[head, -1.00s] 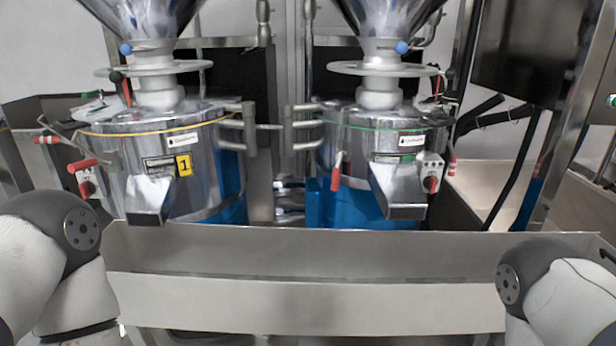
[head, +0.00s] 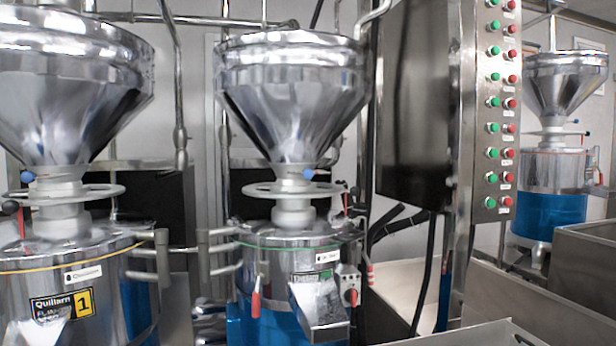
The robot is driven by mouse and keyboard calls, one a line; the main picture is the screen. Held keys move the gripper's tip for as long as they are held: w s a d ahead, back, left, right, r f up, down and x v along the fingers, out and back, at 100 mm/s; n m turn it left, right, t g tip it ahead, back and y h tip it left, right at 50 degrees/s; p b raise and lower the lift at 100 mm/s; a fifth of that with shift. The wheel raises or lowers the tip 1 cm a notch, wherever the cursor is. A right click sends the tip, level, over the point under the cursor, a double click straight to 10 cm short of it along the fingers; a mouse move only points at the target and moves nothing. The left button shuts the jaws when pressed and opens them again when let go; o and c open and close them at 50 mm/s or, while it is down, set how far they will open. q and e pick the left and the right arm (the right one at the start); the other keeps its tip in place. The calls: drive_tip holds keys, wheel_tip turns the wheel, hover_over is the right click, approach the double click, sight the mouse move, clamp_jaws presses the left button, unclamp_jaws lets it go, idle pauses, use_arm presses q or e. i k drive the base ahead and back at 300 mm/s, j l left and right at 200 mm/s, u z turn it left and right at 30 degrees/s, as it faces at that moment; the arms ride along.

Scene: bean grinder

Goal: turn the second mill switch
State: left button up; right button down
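The second mill (head: 272,262) stands in the middle of the head view, a metal drum with a green band, a blue lower part and a large funnel hopper (head: 291,95) above. Its switch, a red knob (head: 351,297) on a small light grey box (head: 348,283), is on the drum's right front, beside the metal spout (head: 318,312). The first mill (head: 75,290), with a yellow "1" label and a yellow band, stands to the left. Neither of my grippers is in view.
A control panel (head: 497,110) with green and red buttons stands right of the second mill. Another mill (head: 553,170) is at the far right. Metal trough walls (head: 470,335) run along the lower right. Black hoses (head: 395,225) hang behind.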

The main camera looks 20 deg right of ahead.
sight(352, 295)
drive_tip(key=i+l, duration=0.1)
drive_tip(key=l, duration=0.4)
drive_tip(key=i+l, duration=0.1)
drive_tip(key=l, duration=0.4)
drive_tip(key=k+l, duration=0.1)
drive_tip(key=l, duration=0.5)
drive_tip(key=k+l, duration=0.1)
drive_tip(key=l, duration=0.5)
